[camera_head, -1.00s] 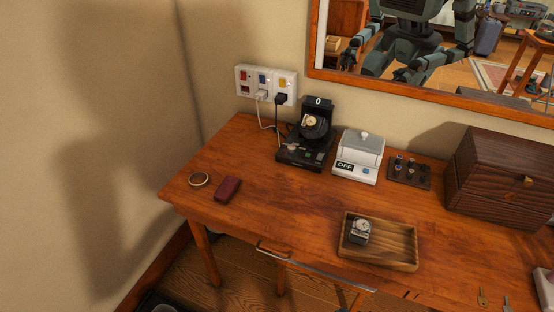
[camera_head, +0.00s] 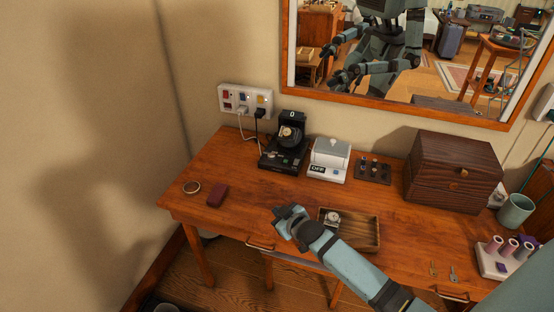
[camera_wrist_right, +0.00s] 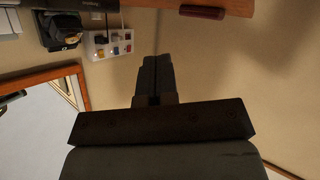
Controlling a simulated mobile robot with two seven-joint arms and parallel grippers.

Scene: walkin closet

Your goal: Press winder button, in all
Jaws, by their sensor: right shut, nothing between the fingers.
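The black watch winder (camera_head: 284,147) stands at the back of the wooden desk, with a watch on its round holder and a "0" on its top display. Small buttons show on its base front, too small to tell apart. The winder also shows, inverted and partly cut off, in the right wrist view (camera_wrist_right: 60,30). My right gripper (camera_head: 283,211) is shut and empty, above the desk's front edge, in front of and apart from the winder. Its closed fingers also show in the right wrist view (camera_wrist_right: 155,64). My left gripper is out of view.
A wall power panel (camera_head: 245,98) with plugged cables is behind the winder. A grey-white box marked OFF (camera_head: 329,160) stands just right of it. A wooden tray (camera_head: 365,235) holds a watch beside my right arm.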

